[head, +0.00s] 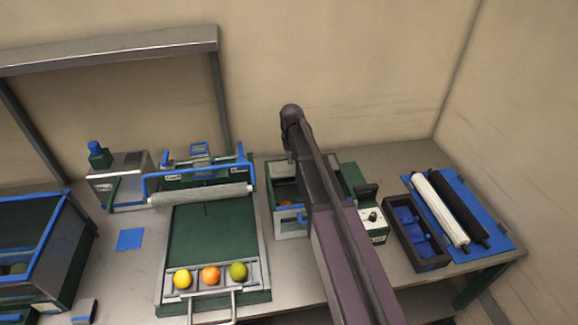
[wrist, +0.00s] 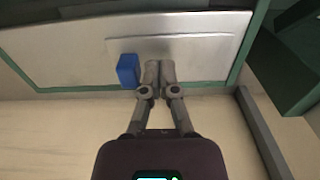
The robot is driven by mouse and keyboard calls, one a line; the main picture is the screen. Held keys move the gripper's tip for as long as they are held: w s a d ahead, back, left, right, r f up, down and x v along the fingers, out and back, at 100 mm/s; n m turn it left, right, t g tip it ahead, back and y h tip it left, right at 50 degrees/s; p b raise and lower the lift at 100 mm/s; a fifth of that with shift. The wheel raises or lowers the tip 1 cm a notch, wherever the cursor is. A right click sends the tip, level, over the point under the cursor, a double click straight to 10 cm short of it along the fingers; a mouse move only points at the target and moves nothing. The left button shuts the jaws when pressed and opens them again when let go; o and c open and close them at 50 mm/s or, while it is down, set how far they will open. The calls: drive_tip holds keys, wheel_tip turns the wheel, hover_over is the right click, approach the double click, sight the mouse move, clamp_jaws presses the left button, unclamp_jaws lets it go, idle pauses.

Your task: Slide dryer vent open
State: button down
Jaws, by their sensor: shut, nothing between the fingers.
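The likely dryer is a green-rimmed metal box (head: 292,228) in the middle of the bench in the head view, partly hidden by my arm; something orange shows inside it. In the wrist view, a pale metal panel with a raised flat plate (wrist: 200,50) fills the top, framed in green. A blue block-shaped knob (wrist: 128,70) sticks out at the plate's left end. My gripper (wrist: 158,68) is shut and empty, its fingertips together just right of the knob, over the plate. I cannot tell whether the fingers touch the knob. I cannot tell how far the vent is open.
A tray (head: 262,262) with a yellow, an orange and a green fruit stands left of the box. A small control box (head: 373,228), a dark bin with blue compartments (head: 418,240) and a blue mat with two rollers (head: 490,228) stand right. The wall is close behind.

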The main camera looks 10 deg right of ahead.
drive_tip(key=shift+d, duration=6.05)
wheel_tip(320, 180, up, 7)
drive_tip(key=a+p, duration=0.1)
drive_tip(key=p, duration=0.6)
drive_tip(key=s+a+f+b, duration=0.1)
drive_tip(key=s+a, duration=0.2)
drive_tip(key=s, duration=0.5)
drive_tip(key=s+a+f+b, duration=0.2)
drive_tip(key=s+a, duration=0.1)
drive_tip(key=s, duration=0.6)
drive_tip(key=s+a+f+b, duration=0.1)
drive_tip(key=s+a, duration=0.3)
drive_tip(key=s, duration=0.5)
drive_tip(key=shift+f+b, duration=0.3)
drive_tip(key=shift+s, duration=0.15)
